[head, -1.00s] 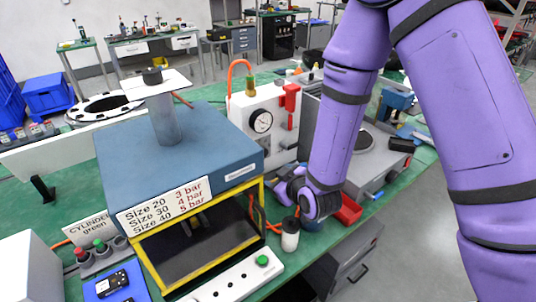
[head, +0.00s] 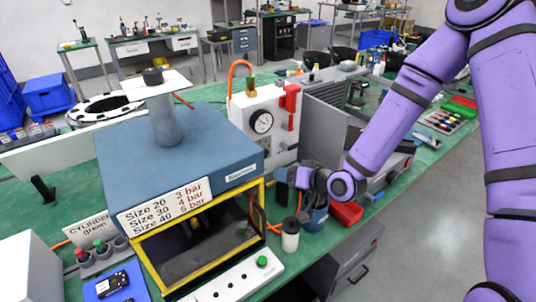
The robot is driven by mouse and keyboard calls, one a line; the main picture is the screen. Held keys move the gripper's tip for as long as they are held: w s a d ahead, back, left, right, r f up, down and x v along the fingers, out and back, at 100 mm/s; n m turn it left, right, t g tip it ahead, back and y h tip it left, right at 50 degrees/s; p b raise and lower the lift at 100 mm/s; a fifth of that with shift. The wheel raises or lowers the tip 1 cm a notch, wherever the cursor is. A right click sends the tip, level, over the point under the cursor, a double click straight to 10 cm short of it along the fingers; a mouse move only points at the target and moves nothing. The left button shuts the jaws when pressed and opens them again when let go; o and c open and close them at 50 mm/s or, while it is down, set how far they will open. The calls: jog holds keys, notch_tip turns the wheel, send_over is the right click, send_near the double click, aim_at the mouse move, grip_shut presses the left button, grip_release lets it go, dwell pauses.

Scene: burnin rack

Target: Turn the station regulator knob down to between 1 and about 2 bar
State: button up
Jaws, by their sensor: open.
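The white regulator panel (head: 246,112) stands behind the blue press station, with a round black-and-white gauge (head: 262,122) on its face. The gauge reading is too small to tell. A red lever (head: 291,98) is on the panel's right side. I cannot make out the regulator knob for sure; the panel's lower part is partly hidden by the blue station and my gripper. My gripper (head: 284,175) is open, low in front of the panel and just right of the blue station, pointing left. Whether it touches anything is not clear.
The blue station (head: 185,140) with a yellow frame and a size-to-bar sign (head: 163,207) fills the middle left. A white bottle (head: 290,236) and a red bin (head: 346,213) stand close below my gripper. A grey machine (head: 326,118) stands behind my arm.

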notch_tip(320, 180, up, 4)
jog(key=w+d+m+y, duration=0.2)
jog(key=d+m, duration=0.1)
jog(key=x, duration=1)
jog(key=shift+w+a+r+t, duration=0.2)
jog(key=shift+a+t, duration=0.1)
jog(key=shift+a, duration=0.15)
jog(key=c, duration=0.9)
jog(key=shift+n, duration=0.5)
jog(key=o, duration=0.9)
